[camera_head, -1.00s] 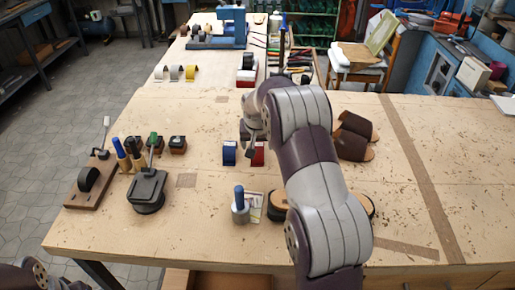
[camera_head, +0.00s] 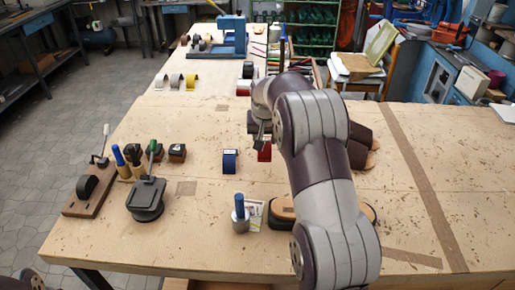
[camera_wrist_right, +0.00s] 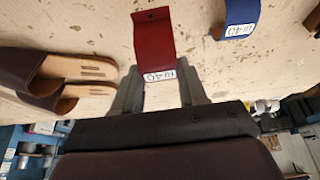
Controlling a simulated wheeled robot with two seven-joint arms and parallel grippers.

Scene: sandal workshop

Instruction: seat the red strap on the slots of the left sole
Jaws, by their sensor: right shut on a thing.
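The red strap (camera_head: 264,151) is a short curved band with a white "40" label, seen closer in the right wrist view (camera_wrist_right: 153,38). My right gripper (camera_head: 259,133) is shut on it; in the wrist view the two fingers (camera_wrist_right: 160,92) sit either side of its labelled end. Only the edge of another sole (camera_head: 371,212) shows right of the arm. My left gripper is out of view.
A blue strap (camera_head: 230,162) stands left of the red one. A pot with a blue-handled tool (camera_head: 240,215) and a card stand beside the left sole. Brown sandals (camera_head: 361,146) lie right of my arm. A black stand (camera_head: 147,199) is at left.

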